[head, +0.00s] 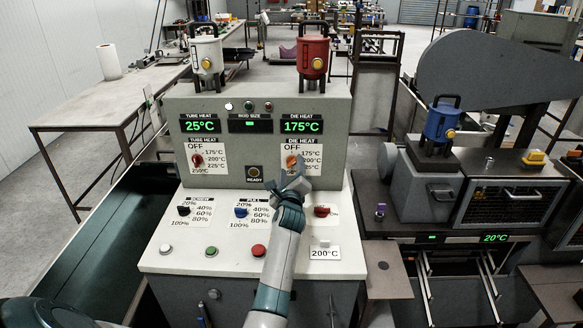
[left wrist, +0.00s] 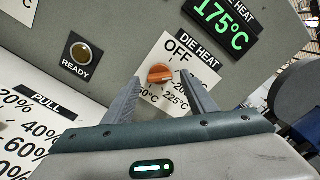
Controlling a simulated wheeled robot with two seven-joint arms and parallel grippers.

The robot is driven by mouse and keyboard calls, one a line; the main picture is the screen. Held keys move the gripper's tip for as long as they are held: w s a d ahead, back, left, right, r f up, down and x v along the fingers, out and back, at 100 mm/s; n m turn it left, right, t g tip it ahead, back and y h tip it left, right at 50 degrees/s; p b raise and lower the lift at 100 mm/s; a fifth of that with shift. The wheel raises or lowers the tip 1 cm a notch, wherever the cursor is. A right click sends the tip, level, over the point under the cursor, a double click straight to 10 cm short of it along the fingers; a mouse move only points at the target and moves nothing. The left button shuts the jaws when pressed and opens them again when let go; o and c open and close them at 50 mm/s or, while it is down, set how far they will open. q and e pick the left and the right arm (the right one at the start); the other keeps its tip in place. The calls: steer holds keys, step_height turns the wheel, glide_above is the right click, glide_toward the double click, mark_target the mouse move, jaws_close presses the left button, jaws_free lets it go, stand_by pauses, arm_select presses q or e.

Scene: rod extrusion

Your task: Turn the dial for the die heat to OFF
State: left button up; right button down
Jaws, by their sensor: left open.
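The die heat dial (head: 291,161) is a small orange-red knob on a white label on the upright panel, with OFF printed above it. In the left wrist view the dial (left wrist: 159,75) lies between my fingers as seen, its grip lying roughly crosswise; which mark it points at is unclear. The die heat display (head: 302,127) reads 175°C. My left gripper (head: 291,178) is open just in front of and below the dial, its fingers pointing at the panel. I cannot tell whether they touch it. My right gripper is not in view.
The red tube heat dial (head: 197,160) is to the left, under a 25°C display (head: 201,126). The READY lamp (head: 254,172) is close left of my gripper. Screw and pull knobs, a red switch (head: 321,212) and several buttons fill the sloping panel below.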

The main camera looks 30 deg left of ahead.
arm_select(q)
steer(key=shift+w+a, duration=0.2)
steer(key=shift+w, duration=0.1)
steer(key=c, duration=1.1)
